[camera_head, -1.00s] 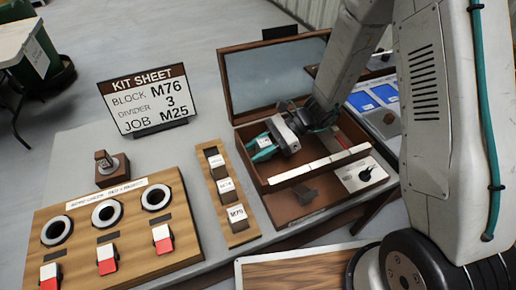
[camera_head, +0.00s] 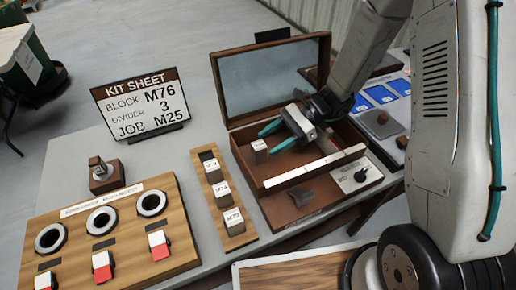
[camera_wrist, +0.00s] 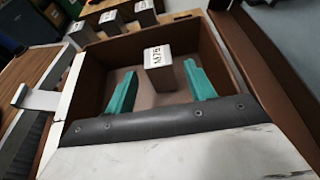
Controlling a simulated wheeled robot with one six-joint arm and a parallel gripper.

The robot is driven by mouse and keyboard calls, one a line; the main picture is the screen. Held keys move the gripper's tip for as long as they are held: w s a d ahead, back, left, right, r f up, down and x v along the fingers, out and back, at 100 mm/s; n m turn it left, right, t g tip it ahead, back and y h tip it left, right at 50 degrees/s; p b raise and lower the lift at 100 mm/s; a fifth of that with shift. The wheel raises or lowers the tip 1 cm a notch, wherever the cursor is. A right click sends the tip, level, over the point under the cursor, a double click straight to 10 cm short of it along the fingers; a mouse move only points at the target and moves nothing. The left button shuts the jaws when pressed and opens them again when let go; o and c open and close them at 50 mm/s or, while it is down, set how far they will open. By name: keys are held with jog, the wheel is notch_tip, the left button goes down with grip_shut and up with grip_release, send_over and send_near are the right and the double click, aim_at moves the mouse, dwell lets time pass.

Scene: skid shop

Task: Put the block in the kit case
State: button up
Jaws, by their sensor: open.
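The kit case (camera_head: 327,160) stands open on the bench, its lid raised at the back. A grey block with a white label (camera_head: 259,151) stands upright inside, near the left end; in the wrist view its label (camera_wrist: 158,54) seems to read M76. My gripper (camera_head: 269,142) is open and empty, its teal fingers pointing at the block from the right. In the wrist view the fingers (camera_wrist: 159,82) stand apart with the block beyond them, and a gap shows between. The kit sheet (camera_head: 140,103) reads block M76, divider 3, job M25.
A wooden rack (camera_head: 238,239) left of the case holds labelled blocks, with an empty slot at its far end. A wooden board with rings and red-white pieces (camera_head: 112,230) lies further left. A panel with a black knob (camera_head: 357,175) is at the case's right front.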

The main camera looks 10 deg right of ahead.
jog(key=v, duration=0.5)
jog(key=shift+d+r, duration=0.1)
jog(key=shift+d, duration=0.1)
jog(key=s+d+r+n+h, duration=0.2)
jog(key=s+r+n+h, duration=0.55)
jog(key=r, duration=0.65)
jog(key=s+d+r+n+t+h, duration=0.2)
jog(key=s+d+r+n, duration=0.1)
jog(key=s, duration=0.4)
jog(key=s+d+r+n+t+h, duration=0.3)
jog(key=s+d+n, duration=0.1)
jog(key=s, duration=0.4)
jog(key=shift+d+r, duration=0.3)
jog(key=shift+d, duration=0.25)
